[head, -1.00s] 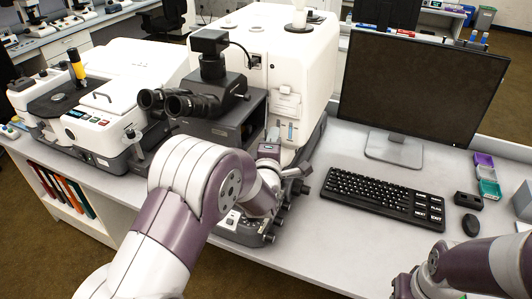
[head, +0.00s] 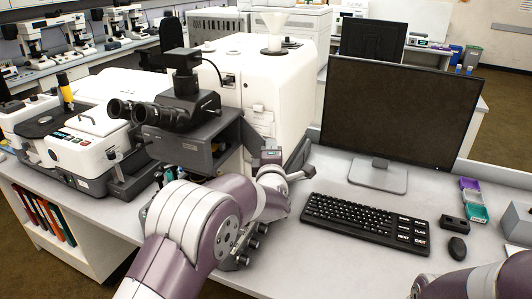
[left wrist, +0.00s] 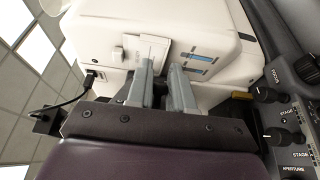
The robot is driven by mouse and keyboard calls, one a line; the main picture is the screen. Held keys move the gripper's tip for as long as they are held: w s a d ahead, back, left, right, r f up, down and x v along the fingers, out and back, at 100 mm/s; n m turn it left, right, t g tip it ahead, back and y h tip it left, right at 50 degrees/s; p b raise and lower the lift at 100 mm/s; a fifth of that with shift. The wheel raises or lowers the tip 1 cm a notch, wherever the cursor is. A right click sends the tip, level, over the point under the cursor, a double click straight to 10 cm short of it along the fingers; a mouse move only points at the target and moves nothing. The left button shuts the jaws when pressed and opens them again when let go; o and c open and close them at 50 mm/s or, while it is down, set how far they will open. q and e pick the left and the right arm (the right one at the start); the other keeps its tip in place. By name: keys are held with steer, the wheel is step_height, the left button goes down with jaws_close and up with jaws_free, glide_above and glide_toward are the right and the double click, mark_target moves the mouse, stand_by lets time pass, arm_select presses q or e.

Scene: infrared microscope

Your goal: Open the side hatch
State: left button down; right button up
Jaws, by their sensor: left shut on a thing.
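The white microscope housing (head: 235,90) stands on the bench. A pale panel with a small raised handle (head: 258,108) is on its front face, and I take it as the side hatch. My left gripper (left wrist: 163,66) is at this panel in the left wrist view, its two grey fingers pointing at the housing. It is shut on a part of the hatch (left wrist: 155,47), mostly hidden between the fingers. The right gripper is out of view; only part of my right arm shows at lower right.
Black eyepieces (head: 135,112) stand left of the left arm. Labelled control knobs (left wrist: 268,95) are close to the right of the gripper in the wrist view. A monitor (head: 400,110), keyboard (head: 365,220) and mouse (head: 457,248) occupy the bench to the right.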

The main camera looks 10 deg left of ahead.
arm_select(q)
steer(key=shift+w+d+r+h, duration=0.15)
steer(key=shift+d+r, duration=0.1)
steer(key=shift+r, duration=0.2)
steer(key=shift+w+d+r+h, duration=0.15)
steer(key=shift+d+r, duration=0.1)
steer(key=shift+r, duration=0.15)
steer(key=c, duration=1.1)
jaws_free()
steer(key=shift+s, duration=0.1)
steer(key=s+d+f+b, duration=0.1)
steer(key=s+d+f, duration=0.1)
steer(key=s+d, duration=0.6)
steer(key=s, duration=0.2)
steer(key=shift+s+d+f, duration=0.2)
steer(key=shift+s+f, duration=0.05)
steer(key=shift+s, duration=0.05)
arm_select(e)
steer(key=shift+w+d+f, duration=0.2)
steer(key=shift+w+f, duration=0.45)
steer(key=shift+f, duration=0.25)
